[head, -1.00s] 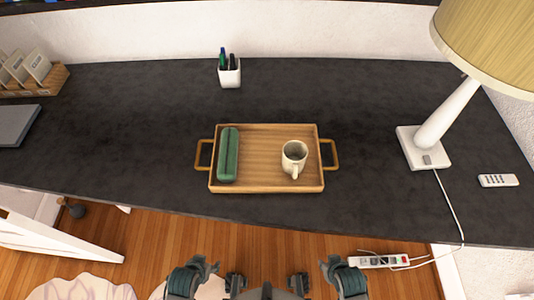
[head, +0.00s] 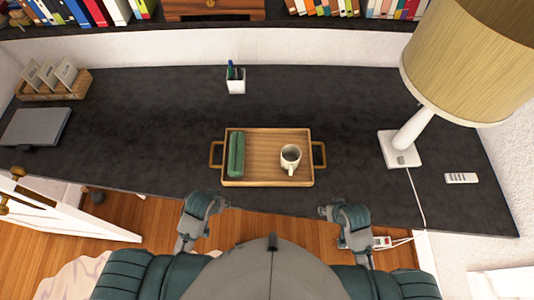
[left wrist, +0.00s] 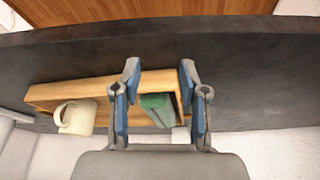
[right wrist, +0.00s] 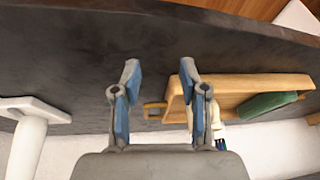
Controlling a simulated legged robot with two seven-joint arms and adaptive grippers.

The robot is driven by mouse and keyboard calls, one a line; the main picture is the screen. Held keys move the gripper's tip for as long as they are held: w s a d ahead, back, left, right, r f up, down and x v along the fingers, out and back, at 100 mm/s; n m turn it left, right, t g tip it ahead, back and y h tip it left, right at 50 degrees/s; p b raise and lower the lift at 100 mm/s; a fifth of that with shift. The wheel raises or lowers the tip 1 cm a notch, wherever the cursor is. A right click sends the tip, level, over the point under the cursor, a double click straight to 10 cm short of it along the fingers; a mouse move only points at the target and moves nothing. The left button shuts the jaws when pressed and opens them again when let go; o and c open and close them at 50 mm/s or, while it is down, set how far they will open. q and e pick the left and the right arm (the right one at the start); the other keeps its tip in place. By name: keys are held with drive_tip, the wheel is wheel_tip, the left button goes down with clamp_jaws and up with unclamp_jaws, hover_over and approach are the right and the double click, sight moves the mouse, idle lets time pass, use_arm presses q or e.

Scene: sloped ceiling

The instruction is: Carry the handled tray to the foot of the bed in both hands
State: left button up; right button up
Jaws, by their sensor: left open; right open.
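The wooden handled tray (head: 263,152) lies flat on the dark desk, with a brass-coloured handle at each short end. A green case (head: 236,154) lies on its left part and a cream mug (head: 290,159) stands on its right part. My left gripper (head: 218,200) is open and empty, in front of the tray's left end. My right gripper (head: 328,210) is open and empty, in front of its right end. The left wrist view shows the tray (left wrist: 70,90) partly behind the fingers. The right wrist view shows one handle (right wrist: 154,110) beyond the open jaws. Neither gripper touches the tray.
A lamp (head: 400,145) and a remote (head: 461,178) are on the desk's right. A pen cup (head: 236,82) stands behind the tray. A grey laptop-like slab (head: 36,126) and a card holder (head: 60,85) are at left. The desk around the tray is clear.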

sight(212, 151)
use_arm(q)
drive_tip(key=shift+n+y, duration=0.3)
drive_tip(key=shift+y, duration=0.1)
drive_tip(key=w+r, duration=0.1)
drive_tip(key=w, duration=0.2)
drive_tip(key=w+r, duration=0.1)
drive_tip(key=w, duration=0.2)
drive_tip(key=w+r, duration=0.2)
drive_tip(key=w, duration=0.1)
drive_tip(key=shift+w+a+r, duration=0.1)
drive_tip(key=shift+w, duration=0.15)
drive_tip(key=w+a+r+n+y, duration=0.1)
drive_tip(key=w+a+r+y, duration=0.1)
drive_tip(key=w+a+r, duration=0.2)
wheel_tip(212, 151, up, 3)
drive_tip(key=w, duration=0.2)
drive_tip(key=shift+w+f+n, duration=0.2)
drive_tip(key=shift+w+n, duration=0.2)
use_arm(e)
drive_tip(key=w+d+r, duration=0.1)
drive_tip(key=w+r, duration=0.4)
drive_tip(key=w, duration=0.3)
drive_tip(key=w+d+r+m+y, duration=0.1)
drive_tip(key=w+d+r, duration=0.1)
drive_tip(key=w+r, duration=0.4)
drive_tip(key=shift+w+d+m, duration=0.25)
drive_tip(key=shift+w+m, duration=0.05)
drive_tip(key=shift+w, duration=0.85)
